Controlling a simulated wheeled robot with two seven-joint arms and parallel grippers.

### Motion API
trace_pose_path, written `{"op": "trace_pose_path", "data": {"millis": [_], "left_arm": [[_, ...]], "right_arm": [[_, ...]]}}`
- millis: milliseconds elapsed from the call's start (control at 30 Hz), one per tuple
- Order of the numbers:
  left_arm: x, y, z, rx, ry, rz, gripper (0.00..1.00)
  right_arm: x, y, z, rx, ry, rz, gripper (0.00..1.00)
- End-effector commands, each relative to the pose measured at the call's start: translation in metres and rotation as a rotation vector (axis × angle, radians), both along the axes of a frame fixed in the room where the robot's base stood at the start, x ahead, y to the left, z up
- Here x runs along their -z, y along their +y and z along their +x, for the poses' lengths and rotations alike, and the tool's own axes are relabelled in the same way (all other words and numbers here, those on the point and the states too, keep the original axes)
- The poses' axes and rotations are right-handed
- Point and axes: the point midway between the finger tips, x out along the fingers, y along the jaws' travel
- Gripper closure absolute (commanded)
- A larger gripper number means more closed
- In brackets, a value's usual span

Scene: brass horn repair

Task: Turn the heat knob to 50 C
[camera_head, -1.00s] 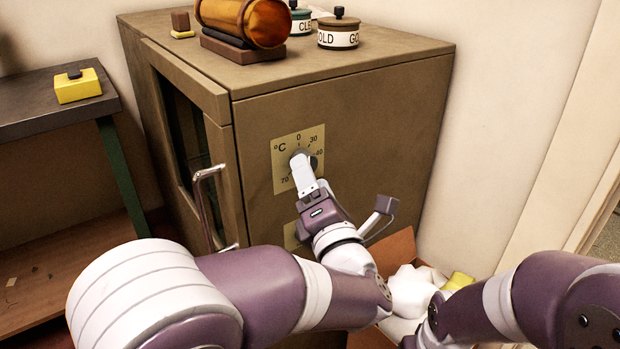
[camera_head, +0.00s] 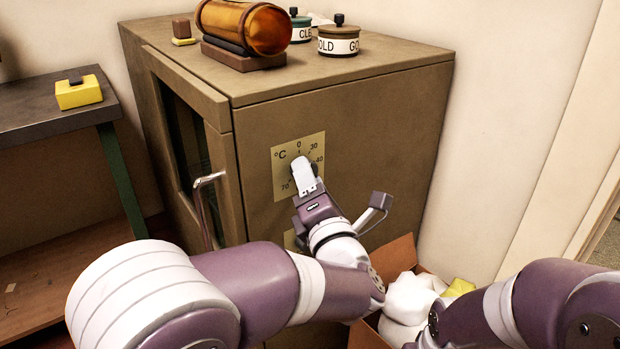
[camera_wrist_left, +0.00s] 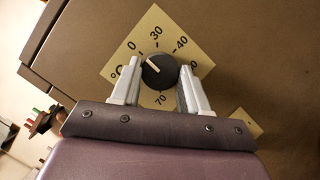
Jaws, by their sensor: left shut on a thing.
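The heat knob (camera_wrist_left: 160,70) is a round black dial with a white mark, on a cream °C scale plate (camera_wrist_left: 152,16). In the left wrist view the mark points up-left, toward 0. The numbers 0, 30, 40 and 70 are readable; 50 is not. My left gripper (camera_head: 303,164) is at the plate on the cabinet front, its pale fingers on opposite sides of the knob, shut on it. In the head view the fingers hide most of the knob (camera_head: 314,167) and part of the scale (camera_head: 283,155). My right arm enters at lower right; its gripper is not visible.
The brown cabinet (camera_head: 400,120) has a door handle (camera_head: 200,205) left of my left gripper. A cardboard box (camera_head: 398,255) with white pieces is below right. A side table (camera_head: 50,125) stands left.

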Motion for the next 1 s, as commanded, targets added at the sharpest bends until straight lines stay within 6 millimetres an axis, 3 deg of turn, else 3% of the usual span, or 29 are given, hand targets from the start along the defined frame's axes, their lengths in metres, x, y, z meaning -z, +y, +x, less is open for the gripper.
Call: {"op": "trace_pose_path", "data": {"millis": [467, 1000], "left_arm": [[-0.010, 0.001, -0.001, 0.001, 0.217, 0.298, 0.86], [-0.018, 0.000, -0.001, 0.001, 0.520, 0.714, 0.86]], "right_arm": [[-0.051, 0.000, 0.000, 0.000, 0.000, 0.000, 0.64], [-0.147, 0.000, 0.000, 0.000, 0.000, 0.000, 0.64]]}}
